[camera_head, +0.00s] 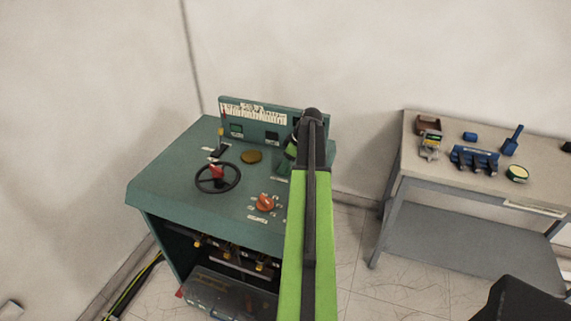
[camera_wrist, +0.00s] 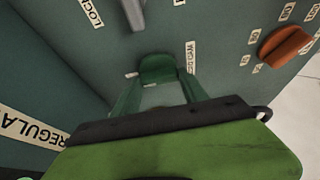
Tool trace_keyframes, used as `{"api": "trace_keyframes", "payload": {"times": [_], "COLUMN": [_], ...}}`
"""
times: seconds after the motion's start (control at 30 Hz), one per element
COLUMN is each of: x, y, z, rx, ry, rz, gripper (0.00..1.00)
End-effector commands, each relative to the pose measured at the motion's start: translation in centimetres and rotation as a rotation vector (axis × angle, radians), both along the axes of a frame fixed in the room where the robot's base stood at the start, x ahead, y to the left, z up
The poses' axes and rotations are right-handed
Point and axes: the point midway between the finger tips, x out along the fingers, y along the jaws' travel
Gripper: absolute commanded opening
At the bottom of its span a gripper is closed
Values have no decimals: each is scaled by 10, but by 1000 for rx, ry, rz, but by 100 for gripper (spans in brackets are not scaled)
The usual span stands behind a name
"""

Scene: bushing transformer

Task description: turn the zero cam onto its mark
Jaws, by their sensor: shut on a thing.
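My gripper (camera_wrist: 160,90) is low over the green console top in the wrist view. Its jaws are shut on a small dark green rounded piece (camera_wrist: 160,68), which looks like the zero cam. Its lower part is hidden between the jaws, so I cannot tell its exact angle. A small pale mark (camera_wrist: 132,75) lies just left of it on the panel. A white label (camera_wrist: 191,56) stands to its right, too small to read surely. In the head view my arm covers the jaws and the cam, near the right part of the console (camera_head: 160,187).
The console top also carries a black handwheel (camera_head: 232,184), an orange knob (camera_head: 265,203) and a yellow disc (camera_head: 251,156). An upright meter board (camera_head: 259,134) stands behind. A grey lever (camera_wrist: 133,14) is near my gripper. A workbench (camera_head: 420,169) with tools stands right.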

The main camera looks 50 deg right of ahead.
Motion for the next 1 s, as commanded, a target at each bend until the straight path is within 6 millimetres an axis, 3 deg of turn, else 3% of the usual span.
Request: {"api": "trace_keyframes", "payload": {"times": [0.03,0.07,0.2,0.5,0.67,1.0], "x": [0,0,0,0,-3,-27], "y": [0,0,0,0,-1,-8], "z": [0,0,0,0,11,78], "rx": [0,-1,0,0,0,1], "ry": [1,2,1,1,1,0], "rz": [0,0,0,-1,-1,-2], "gripper": [10,53,72,73,73,73]}}
